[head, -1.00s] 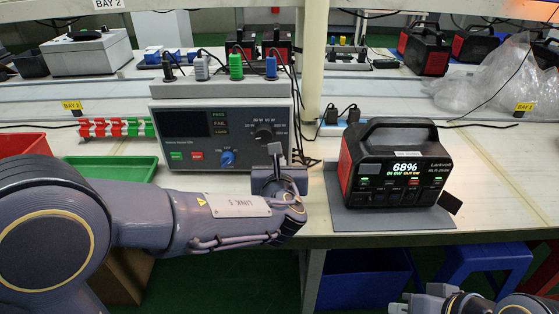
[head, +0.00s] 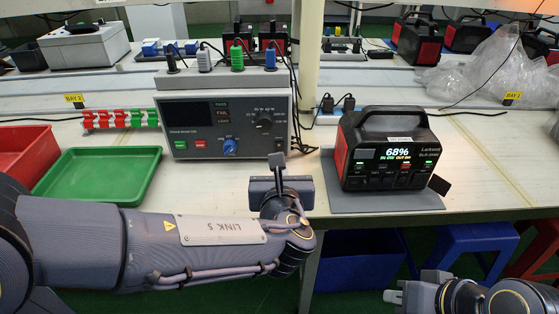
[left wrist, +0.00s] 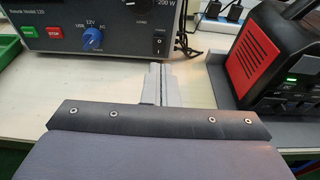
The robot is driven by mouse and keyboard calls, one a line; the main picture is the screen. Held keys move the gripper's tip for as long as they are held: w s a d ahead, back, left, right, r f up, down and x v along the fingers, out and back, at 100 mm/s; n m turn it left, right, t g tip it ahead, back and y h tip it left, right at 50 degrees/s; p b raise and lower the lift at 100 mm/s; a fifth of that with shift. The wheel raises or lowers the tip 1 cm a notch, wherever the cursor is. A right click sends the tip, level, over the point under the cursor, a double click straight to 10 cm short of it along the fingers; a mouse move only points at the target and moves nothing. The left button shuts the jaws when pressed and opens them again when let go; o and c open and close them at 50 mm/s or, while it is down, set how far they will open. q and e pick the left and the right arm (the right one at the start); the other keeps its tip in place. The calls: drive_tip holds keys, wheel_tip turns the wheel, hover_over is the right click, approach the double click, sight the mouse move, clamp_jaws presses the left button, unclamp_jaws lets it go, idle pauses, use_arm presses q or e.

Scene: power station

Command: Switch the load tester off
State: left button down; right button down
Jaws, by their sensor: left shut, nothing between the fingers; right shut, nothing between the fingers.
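The load tester (head: 196,145) is a grey box with a dark front panel, a dark display, several knobs and green and red buttons. Its black rocker switch (left wrist: 160,42) is at the panel's lower right in the left wrist view; its exact tilt is hard to read. My left gripper (head: 277,160) is shut and empty, just in front of that corner. In the left wrist view its fingertips (left wrist: 152,72) point at the panel below the switch, with a seeming small gap. My right gripper (head: 393,297) is shut and empty at the lower right, off the bench.
A power station (head: 365,150) reading 68% stands on a grey mat (head: 400,199) right of my left gripper. A green tray (head: 90,200) and a red tray (head: 22,150) lie on the left. Cables hang at the tester's right side. Bare bench lies right of the power station.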

use_arm(q)
drive_tip(key=shift+r+v, duration=0.2)
drive_tip(key=shift+v, duration=0.95)
drive_tip(key=shift+w+a, duration=0.1)
